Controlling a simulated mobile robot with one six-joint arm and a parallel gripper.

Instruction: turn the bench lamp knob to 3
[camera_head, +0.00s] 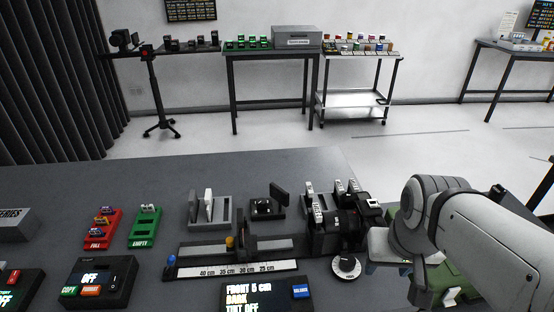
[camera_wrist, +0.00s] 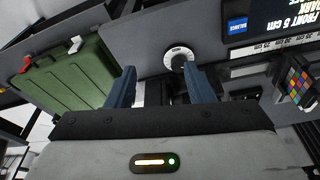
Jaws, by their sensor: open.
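The lamp knob (camera_head: 346,267) is a small black knob on a round white dial with dark marks, at the front right of the grey bench. It also shows in the wrist view (camera_wrist: 178,58), beyond the fingertips and closer to the right finger. The dial marks are too small to read. My gripper (camera_wrist: 160,80) has its two blue fingers apart with nothing held between them. In the head view it is just right of the knob, partly hidden by my arm. The fingers appear clear of the knob.
A black camera (camera_head: 338,232) stands just behind the knob. A ruler strip (camera_head: 238,270) and a lit display (camera_head: 262,294) lie to its left. A green case (camera_wrist: 65,78) is on the other side of my gripper. Battery trays (camera_head: 103,230) sit farther left.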

